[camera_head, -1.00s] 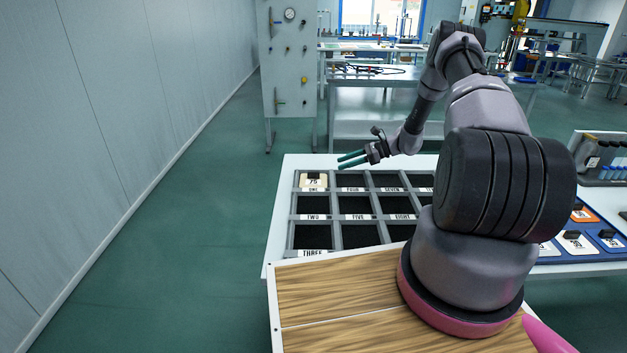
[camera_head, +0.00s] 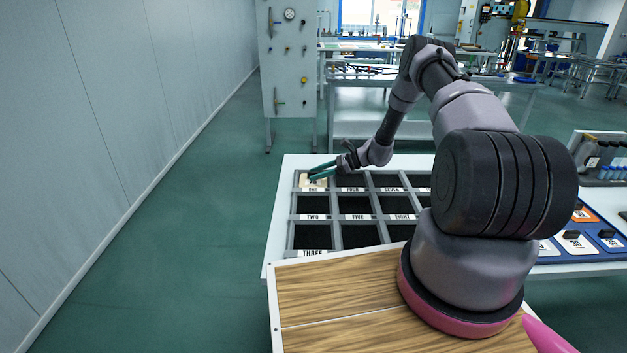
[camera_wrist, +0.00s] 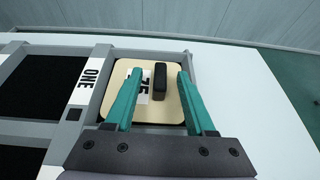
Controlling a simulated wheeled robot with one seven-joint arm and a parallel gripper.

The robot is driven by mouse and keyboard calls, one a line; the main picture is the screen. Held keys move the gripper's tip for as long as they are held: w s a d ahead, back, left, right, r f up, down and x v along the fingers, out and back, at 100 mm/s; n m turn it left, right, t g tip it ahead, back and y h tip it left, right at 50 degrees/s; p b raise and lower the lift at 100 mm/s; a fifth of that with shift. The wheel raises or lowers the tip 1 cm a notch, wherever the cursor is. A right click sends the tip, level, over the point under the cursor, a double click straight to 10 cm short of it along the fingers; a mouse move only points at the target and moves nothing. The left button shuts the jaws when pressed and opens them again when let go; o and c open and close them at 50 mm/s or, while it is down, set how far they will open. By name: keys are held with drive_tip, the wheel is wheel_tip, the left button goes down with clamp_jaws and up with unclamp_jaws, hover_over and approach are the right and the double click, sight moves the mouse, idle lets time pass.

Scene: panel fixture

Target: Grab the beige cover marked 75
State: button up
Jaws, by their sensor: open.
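The beige cover marked 75 (camera_wrist: 172,112) lies in the compartment labelled ONE of the grey rack (camera_head: 328,214), at its far left corner in the head view. It has a black raised handle (camera_wrist: 160,80) and a white label with 75, partly hidden by a finger. In the head view the cover (camera_head: 312,184) is partly hidden by my fingers. My gripper (camera_wrist: 158,75) is open, with its two green fingers on either side of the handle and apart from it. I cannot tell how far the fingertips are above the cover.
The rack's other visible compartments, such as TWO, FIVE and EIGHT, look empty and dark. A blue panel (camera_head: 585,243) with several covers lies to the right. The white table (camera_head: 280,215) is bare left of the rack.

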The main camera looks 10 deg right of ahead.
clamp_jaws()
drive_tip(key=shift+r, duration=0.1)
